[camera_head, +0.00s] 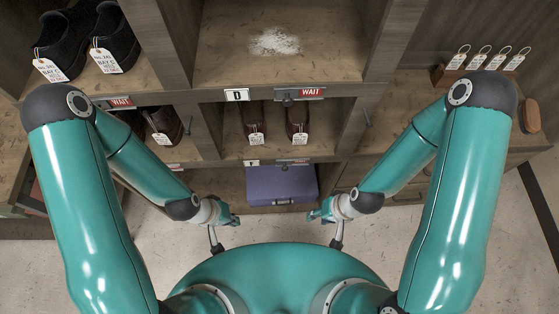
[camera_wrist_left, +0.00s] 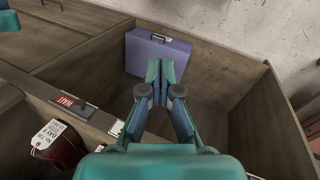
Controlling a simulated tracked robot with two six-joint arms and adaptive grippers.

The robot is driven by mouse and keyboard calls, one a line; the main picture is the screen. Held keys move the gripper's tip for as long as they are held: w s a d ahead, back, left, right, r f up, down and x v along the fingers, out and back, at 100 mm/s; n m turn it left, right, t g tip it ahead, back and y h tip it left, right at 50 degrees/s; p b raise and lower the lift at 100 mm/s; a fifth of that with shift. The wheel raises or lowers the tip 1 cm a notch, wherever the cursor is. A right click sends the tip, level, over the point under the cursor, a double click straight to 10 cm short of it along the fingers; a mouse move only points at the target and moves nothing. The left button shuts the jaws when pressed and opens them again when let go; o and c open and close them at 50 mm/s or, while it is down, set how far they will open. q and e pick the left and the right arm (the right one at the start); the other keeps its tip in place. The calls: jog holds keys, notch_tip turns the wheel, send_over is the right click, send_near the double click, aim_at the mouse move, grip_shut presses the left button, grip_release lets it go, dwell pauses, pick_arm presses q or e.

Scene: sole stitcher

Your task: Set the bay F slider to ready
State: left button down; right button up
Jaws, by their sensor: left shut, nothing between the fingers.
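In the left wrist view a small slider with a dark knob (camera_wrist_left: 85,108) sits on a shelf edge, beside a red WAIT field (camera_wrist_left: 66,101). A white label (camera_wrist_left: 116,127) is near it, too oblique to read. In the head view the matching lower middle shelf edge has a small label (camera_head: 252,162), probably F, and a partly visible slider strip (camera_head: 292,161). My left gripper (camera_head: 233,219) is shut and empty in front of the lower bay; its closed fingers (camera_wrist_left: 159,70) are apart from the slider. My right gripper (camera_head: 315,214) is opposite, too small to tell its opening.
A purple case (camera_head: 282,186) stands in the lower bay. Tagged brown shoes (camera_head: 254,118) stand in the bay above. Bay D's slider (camera_head: 300,93) shows WAIT; another WAIT strip (camera_head: 120,102) is at left. A tag rack (camera_head: 452,75) is at right. Shelf walls bound each bay.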

pick_arm(q)
jog(key=shift+s+a, duration=0.1)
jog(key=shift+a, duration=0.05)
jog(key=w+d+r+n+t+h+b, duration=0.1)
jog(key=w+r+n+b, duration=0.3)
jog(key=n, duration=0.5)
jog(key=w+d+r+n+t+h+b, duration=0.1)
jog(key=w+d+r+n+h+b, duration=0.1)
jog(key=w+r+n+b, duration=0.3)
jog(key=w+n+h, duration=0.1)
jog(key=w+n, duration=0.3)
jog(key=n, duration=0.1)
jog(key=shift+d+r+h, duration=0.25)
jog(key=shift+d+h, duration=0.05)
jog(key=shift+h, duration=0.1)
jog(key=b, duration=0.3)
send_near(285, 167)
jog(key=s+f+x, duration=0.1)
jog(key=x, duration=0.5)
jog(key=shift+w+f, duration=0.2)
jog(key=shift+w, duration=0.15)
